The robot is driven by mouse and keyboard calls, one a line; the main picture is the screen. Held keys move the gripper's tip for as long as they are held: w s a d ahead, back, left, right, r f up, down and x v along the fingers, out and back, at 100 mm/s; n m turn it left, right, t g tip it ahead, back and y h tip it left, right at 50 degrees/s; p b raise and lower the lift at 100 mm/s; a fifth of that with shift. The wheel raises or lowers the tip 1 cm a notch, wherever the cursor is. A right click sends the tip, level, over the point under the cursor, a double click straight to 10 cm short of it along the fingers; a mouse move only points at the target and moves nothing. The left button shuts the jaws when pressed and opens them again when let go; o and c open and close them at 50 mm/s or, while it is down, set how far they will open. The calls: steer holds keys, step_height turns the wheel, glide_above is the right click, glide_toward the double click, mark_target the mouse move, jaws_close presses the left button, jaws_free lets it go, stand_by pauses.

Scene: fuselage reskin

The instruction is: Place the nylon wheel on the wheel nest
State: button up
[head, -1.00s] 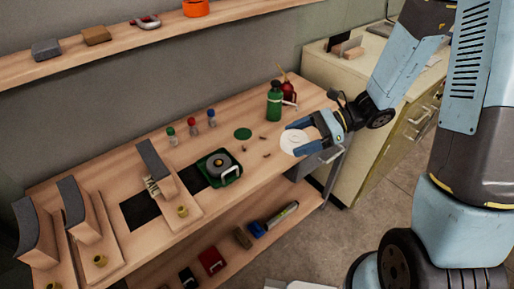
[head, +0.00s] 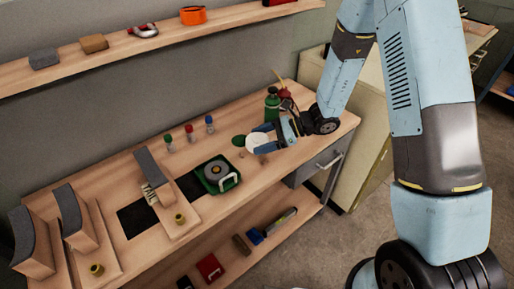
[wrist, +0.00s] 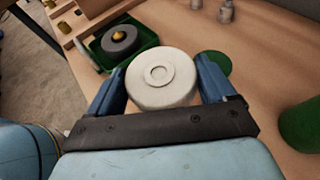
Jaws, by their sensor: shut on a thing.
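The nylon wheel, a thick white disc (head: 258,143) with a raised ring at its centre, is held between the two blue fingers of my gripper (head: 265,139). In the wrist view the wheel (wrist: 161,78) fills the gap between the fingertips (wrist: 162,85), flat face towards the camera. A flat green disc (head: 239,141) lies on the wooden bench just left of the wheel; in the wrist view the green disc (wrist: 215,66) shows beside the right finger. I cannot tell for sure whether it is the wheel nest. The wheel's underside is hidden.
A green tray (head: 226,188) with a grey wheel (head: 215,171) sits left of my gripper. A green bottle (head: 272,104) and a red oil can stand behind it. Several small bottles (head: 189,130) line the back. Curved blocks on wooden stands (head: 80,225) occupy the left.

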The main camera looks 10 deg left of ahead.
mark_target(258, 145)
steer(key=shift+w+a+f, duration=0.2)
steer(key=shift+a+f, duration=0.1)
steer(key=shift+f, duration=0.15)
steer(key=shift+w+a+f, duration=0.15)
steer(key=shift+a+f, duration=0.15)
steer(key=shift+f, duration=0.15)
step_height(258, 145, down, 2)
steer(key=shift+f, duration=0.4)
steer(key=shift+c, duration=0.5)
steer(key=shift+f, duration=0.15)
steer(key=c, duration=0.4)
steer(key=o, duration=1.6)
